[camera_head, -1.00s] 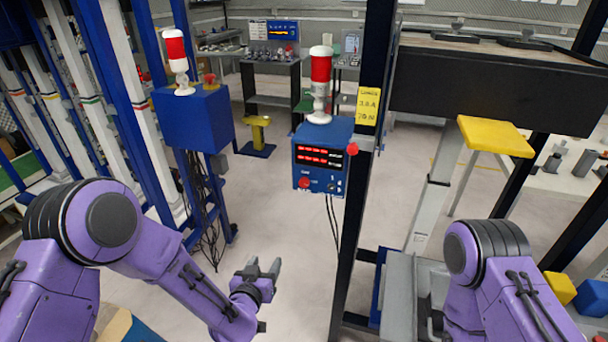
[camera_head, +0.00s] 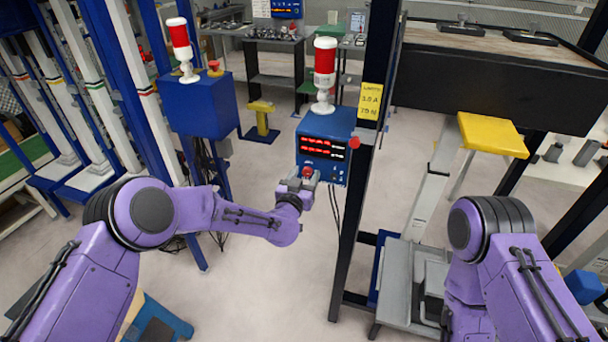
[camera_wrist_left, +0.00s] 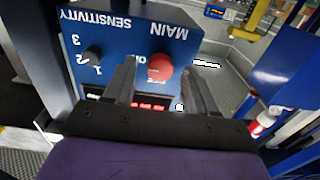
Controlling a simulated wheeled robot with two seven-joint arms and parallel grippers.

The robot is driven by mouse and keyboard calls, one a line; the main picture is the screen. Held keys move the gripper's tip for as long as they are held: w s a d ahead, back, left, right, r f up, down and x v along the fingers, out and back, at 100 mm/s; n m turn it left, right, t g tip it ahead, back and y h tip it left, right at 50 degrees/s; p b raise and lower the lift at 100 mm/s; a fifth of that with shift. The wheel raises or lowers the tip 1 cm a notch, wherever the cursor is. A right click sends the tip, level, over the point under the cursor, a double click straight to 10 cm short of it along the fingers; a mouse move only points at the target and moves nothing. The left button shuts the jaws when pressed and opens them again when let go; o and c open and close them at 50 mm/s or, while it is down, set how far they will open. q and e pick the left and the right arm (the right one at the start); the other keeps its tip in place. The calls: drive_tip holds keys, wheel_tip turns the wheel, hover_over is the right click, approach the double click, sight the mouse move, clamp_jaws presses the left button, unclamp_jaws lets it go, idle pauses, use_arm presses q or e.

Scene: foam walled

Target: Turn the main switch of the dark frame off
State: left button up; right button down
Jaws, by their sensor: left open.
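The dark frame (camera_head: 354,240) carries a blue control box (camera_head: 324,125) with red lit digits on its front. Its main switch is a red round knob (camera_head: 307,172) low on the front, and it also shows in the left wrist view (camera_wrist_left: 160,68), under the upside-down label MAIN. My left gripper (camera_head: 301,182) is open at the knob. In the left wrist view its fingers (camera_wrist_left: 160,73) stand on either side of the knob, with a gap beside it; contact is not visible. A small black sensitivity knob (camera_wrist_left: 91,56) sits beside it. My right gripper is out of view.
A red and white lamp (camera_head: 324,75) stands on the box. A red button (camera_head: 354,142) and yellow label (camera_head: 370,100) are on the dark post. A second blue box (camera_head: 200,105) stands left on a blue frame. Cables hang below the control box.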

use_arm(q)
drive_tip(key=c, duration=1)
drive_tip(key=shift+f+n+b, duration=0.2)
drive_tip(key=shift+n+b, duration=0.7)
drive_tip(key=shift+b, duration=0.2)
drive_tip(key=shift+c, duration=0.2)
drive_tip(key=n+b, duration=0.5)
drive_tip(key=n, duration=0.1)
drive_tip(key=shift+a+f+b, duration=0.1)
drive_tip(key=shift+b, duration=0.25)
drive_tip(key=n+b, duration=0.4)
drive_tip(key=n, duration=0.1)
drive_tip(key=shift+w+n, duration=0.1)
drive_tip(key=shift+n, duration=0.2)
drive_tip(key=n+b, duration=0.3)
drive_tip(key=shift+n+b, duration=0.45)
drive_tip(key=shift+n, duration=0.25)
